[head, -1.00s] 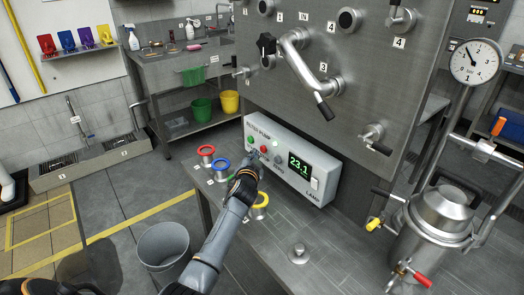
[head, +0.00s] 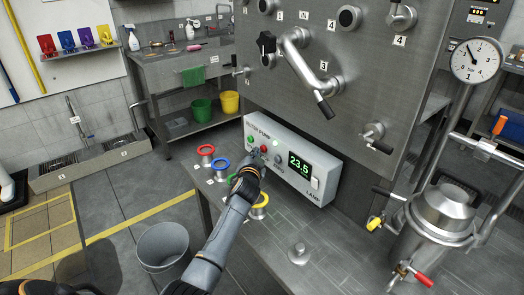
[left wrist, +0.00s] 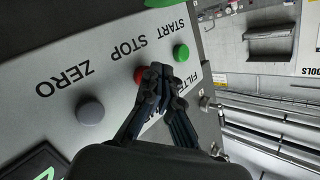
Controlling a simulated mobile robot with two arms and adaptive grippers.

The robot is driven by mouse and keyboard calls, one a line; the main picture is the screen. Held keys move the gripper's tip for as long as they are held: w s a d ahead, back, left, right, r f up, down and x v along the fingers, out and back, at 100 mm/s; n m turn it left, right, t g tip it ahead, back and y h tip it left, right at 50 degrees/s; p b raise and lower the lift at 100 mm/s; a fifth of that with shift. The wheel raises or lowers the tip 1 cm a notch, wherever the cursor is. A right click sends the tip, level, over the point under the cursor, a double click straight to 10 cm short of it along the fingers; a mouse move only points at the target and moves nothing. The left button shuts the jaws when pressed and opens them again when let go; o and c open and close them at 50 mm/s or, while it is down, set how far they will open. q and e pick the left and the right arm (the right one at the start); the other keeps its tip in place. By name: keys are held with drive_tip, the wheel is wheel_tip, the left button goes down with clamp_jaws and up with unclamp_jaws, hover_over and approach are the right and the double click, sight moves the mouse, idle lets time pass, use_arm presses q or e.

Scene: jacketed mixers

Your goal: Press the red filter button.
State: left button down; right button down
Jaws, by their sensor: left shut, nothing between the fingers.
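The grey filter pump box (head: 311,187) sits against the steel panel. Its red button (head: 264,149) lies between a green button (head: 250,140) and a grey button (head: 278,158). My left gripper (head: 257,157) is shut and empty, with its fingertips close to the box front just below the red button. In the left wrist view the fingertips (left wrist: 160,72) partly cover the red button (left wrist: 140,74), under the word STOP. The green button (left wrist: 181,53) and grey button (left wrist: 89,110) show clear there. I cannot tell whether the fingertips touch the red button. My right gripper is out of view.
A lamp switch (head: 315,183) is right of the green display (head: 300,164). A steel vessel (head: 440,220) stands at the right. A bin (head: 163,246) is on the floor.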

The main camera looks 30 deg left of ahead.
use_arm(q)
drive_tip(key=shift+w+d+b, duration=0.15)
drive_tip(key=shift+w+b, duration=0.25)
idle(0.5)
drive_tip(key=shift+s, duration=0.15)
drive_tip(key=shift+s+a+p, duration=0.3)
drive_tip(key=shift+s+p, duration=0.35)
drive_tip(key=shift+p, duration=0.05)
drive_tip(key=s+p, duration=0.1)
drive_tip(key=s+a+p, duration=0.1)
drive_tip(key=s, duration=0.1)
drive_tip(key=s+a+p, duration=0.1)
drive_tip(key=shift+s, duration=0.3)
idle(1.0)
